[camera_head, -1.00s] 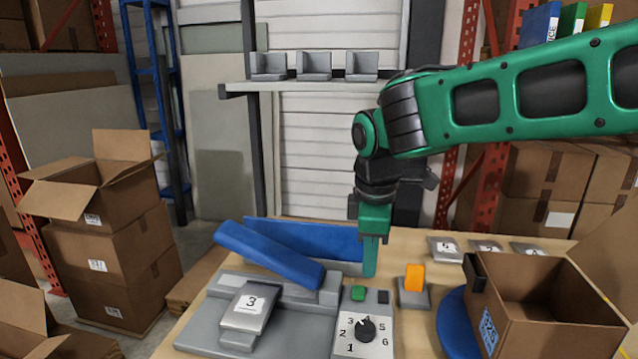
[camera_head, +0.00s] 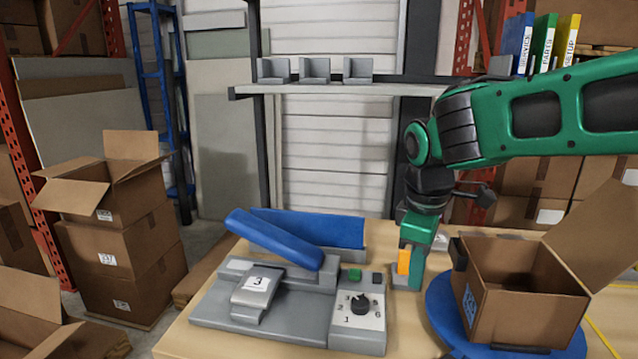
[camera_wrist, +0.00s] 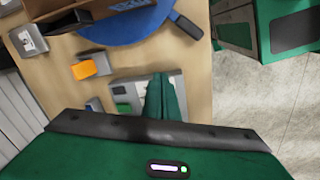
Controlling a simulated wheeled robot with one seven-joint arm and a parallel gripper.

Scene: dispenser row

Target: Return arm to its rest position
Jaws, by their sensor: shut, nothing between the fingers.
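My green arm reaches in from the right in the head view. My gripper (camera_head: 408,285) points down above the table, just right of the grey dispenser machine (camera_head: 262,322), and is shut and empty. In the wrist view the closed green fingers (camera_wrist: 166,100) show over the machine's panel. An orange block (camera_head: 404,262) shows partly behind my gripper in the head view, and in the clear in the wrist view (camera_wrist: 84,69). The machine has a numbered dial (camera_head: 360,306), a green button (camera_head: 354,275) and a grey block marked 3 (camera_head: 257,285).
An open cardboard box (camera_head: 520,312) stands on a blue round turntable (camera_head: 437,308) to the right of my gripper. A blue lever (camera_head: 268,238) slants above the machine. A shelf (camera_head: 330,90) with several grey holders is at the back. Stacked cartons (camera_head: 125,245) stand left.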

